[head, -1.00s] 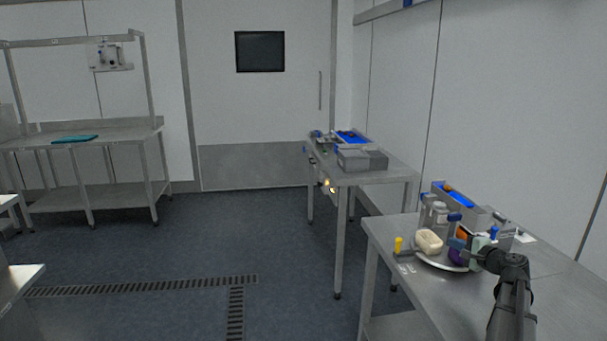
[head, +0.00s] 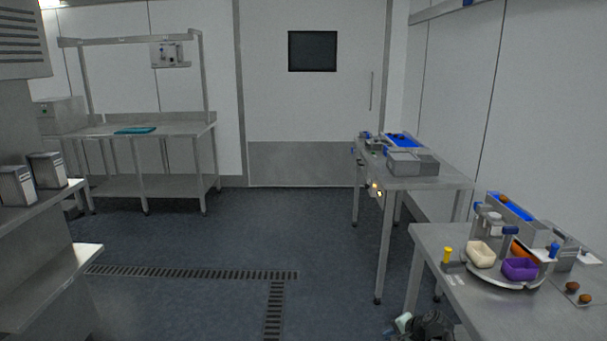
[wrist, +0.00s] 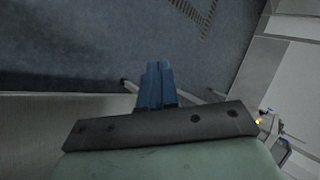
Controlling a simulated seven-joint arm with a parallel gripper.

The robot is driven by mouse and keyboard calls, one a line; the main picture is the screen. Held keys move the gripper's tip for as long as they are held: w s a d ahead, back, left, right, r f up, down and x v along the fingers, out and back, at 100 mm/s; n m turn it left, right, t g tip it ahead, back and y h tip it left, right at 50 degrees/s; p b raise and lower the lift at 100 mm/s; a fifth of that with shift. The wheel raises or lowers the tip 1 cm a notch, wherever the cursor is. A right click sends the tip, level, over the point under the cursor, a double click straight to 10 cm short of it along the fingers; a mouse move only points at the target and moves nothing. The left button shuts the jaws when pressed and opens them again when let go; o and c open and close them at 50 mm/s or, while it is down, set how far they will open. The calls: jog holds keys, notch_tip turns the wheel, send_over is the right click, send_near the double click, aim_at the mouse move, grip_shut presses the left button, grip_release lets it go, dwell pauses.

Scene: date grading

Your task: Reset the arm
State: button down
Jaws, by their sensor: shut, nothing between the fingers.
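My gripper (wrist: 157,68) shows in the wrist view with its blue fingers together and nothing between them, pointing over the dark floor. In the head view only a dark part of my arm and a pale green piece show at the bottom edge, beside the near table; the fingertips cannot be made out there. The near steel table (head: 440,240) holds a round tray (head: 490,277) with a cream bowl (head: 481,255) and a purple bowl (head: 520,269). My arm is clear of these bowls, low and to their left.
A yellow-topped item (head: 447,254) stands by the tray. Brown dates (head: 572,287) lie at the table's right. A second steel table (head: 430,183) with grey boxes stands behind. Shelves with metal containers (head: 47,170) are at the left. The middle floor (head: 290,230) is open.

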jog(key=s+a+f+n+g+h, duration=0.1)
jog(key=s+a+f+n+g, duration=0.3)
jog(key=s+f, duration=0.6)
jog(key=s+a+f+n+g, duration=0.1)
jog(key=s+a+f+g, duration=0.2)
jog(key=s+a+f, duration=0.55)
jog(key=s+d+f+n+g+h, duration=0.1)
jog(key=s+f, duration=0.4)
jog(key=s, duration=0.9)
jog(key=s+d+f+n+g+h, duration=0.1)
jog(key=s+f+n+g+h, duration=0.2)
jog(key=s, duration=1.1)
notch_tip(320, 180, down, 3)
jog(key=shift+r+n+g, duration=0.15)
jog(key=shift+n+g, duration=0.65)
jog(key=shift+g, duration=0.3)
